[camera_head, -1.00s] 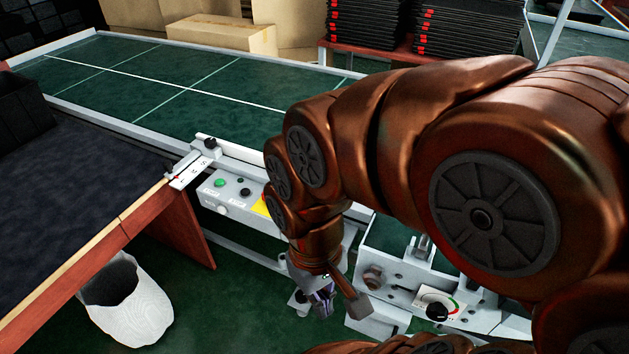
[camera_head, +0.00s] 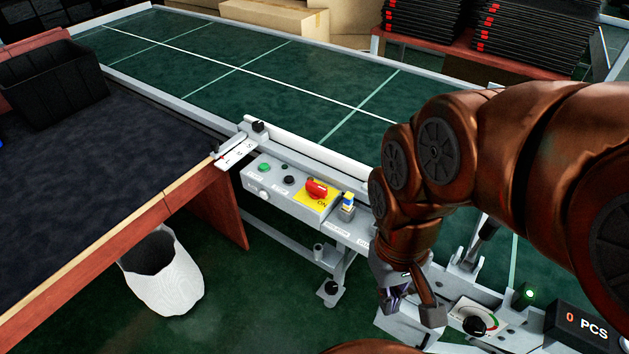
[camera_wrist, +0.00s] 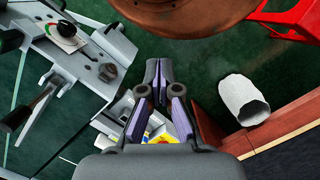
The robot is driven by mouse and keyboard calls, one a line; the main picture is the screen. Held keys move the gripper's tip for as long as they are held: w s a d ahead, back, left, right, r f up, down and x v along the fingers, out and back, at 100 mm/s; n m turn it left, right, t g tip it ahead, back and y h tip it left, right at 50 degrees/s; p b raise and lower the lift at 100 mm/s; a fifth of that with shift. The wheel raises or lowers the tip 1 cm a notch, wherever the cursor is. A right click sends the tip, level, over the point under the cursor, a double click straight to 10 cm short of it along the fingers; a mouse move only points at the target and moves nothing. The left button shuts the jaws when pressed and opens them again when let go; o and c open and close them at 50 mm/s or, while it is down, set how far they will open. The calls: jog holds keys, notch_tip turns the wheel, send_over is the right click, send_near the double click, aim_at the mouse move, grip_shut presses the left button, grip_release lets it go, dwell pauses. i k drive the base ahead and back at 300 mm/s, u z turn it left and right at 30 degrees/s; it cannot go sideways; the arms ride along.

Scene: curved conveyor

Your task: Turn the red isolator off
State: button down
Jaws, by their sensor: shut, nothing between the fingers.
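The red isolator (camera_head: 318,188) is a rotary handle on a yellow plate (camera_head: 301,197) marked ON, on the front of the grey control box beside the conveyor. In the head view it is in plain sight. My gripper (camera_head: 409,310) hangs to the right of it and lower in the picture, apart from it. In the wrist view the fingertips of my gripper (camera_wrist: 158,66) are together and hold nothing. A strip of the yellow plate (camera_wrist: 163,138) shows there behind the fingers, which hide most of the control box.
A dial (camera_head: 474,325) sits near my gripper. A white bin (camera_head: 165,285) stands on the floor by the dark-topped table (camera_head: 90,200).

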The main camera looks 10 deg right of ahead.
aim_at(316, 191)
jog(key=u, duration=0.1)
jog(key=k, duration=0.45)
jog(key=u, duration=1.25)
jog(key=i, duration=0.75)
jog(key=z, duration=0.55)
